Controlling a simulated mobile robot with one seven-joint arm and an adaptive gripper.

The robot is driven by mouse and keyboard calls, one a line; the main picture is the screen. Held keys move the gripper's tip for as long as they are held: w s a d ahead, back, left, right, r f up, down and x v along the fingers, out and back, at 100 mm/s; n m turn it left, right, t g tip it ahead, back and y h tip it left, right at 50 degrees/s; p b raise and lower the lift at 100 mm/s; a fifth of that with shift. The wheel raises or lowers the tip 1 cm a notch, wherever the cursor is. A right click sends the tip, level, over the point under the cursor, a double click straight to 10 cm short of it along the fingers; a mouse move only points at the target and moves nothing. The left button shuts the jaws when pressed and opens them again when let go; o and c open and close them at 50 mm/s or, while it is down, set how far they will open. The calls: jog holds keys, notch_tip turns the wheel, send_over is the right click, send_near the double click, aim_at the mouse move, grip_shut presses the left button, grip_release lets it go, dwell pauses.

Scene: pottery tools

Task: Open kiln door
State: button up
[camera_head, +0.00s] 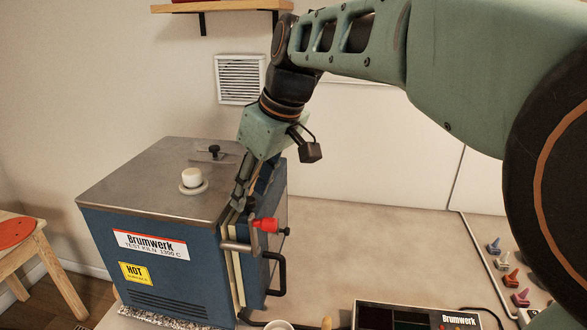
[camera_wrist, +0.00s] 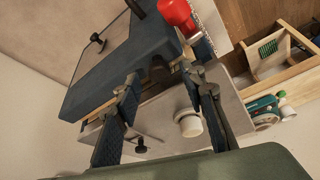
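The blue kiln (camera_head: 160,270) stands at the left of the counter with its steel top showing. Its blue door (camera_head: 262,262) is on the right side, with a cream lining edge along the seam. The door looks slightly ajar. A black handle (camera_head: 280,272) and a red-knobbed latch (camera_head: 265,225) are on the door side. My gripper (camera_head: 241,195) is over the top of the seam between kiln body and door. In the wrist view my two fingers (camera_wrist: 160,85) are apart near the blue door's top edge (camera_wrist: 95,85); I cannot tell whether they touch it. The red knob (camera_wrist: 175,12) is beyond them.
A control box (camera_head: 415,316) stands at the counter's front. Small coloured pieces (camera_head: 511,278) lie at the right. The counter right of the door is clear.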

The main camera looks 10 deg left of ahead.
jog(key=shift+w+a+f, duration=0.1)
jog(key=shift+a+f, duration=0.15)
jog(key=shift+f, duration=0.4)
grip_shut()
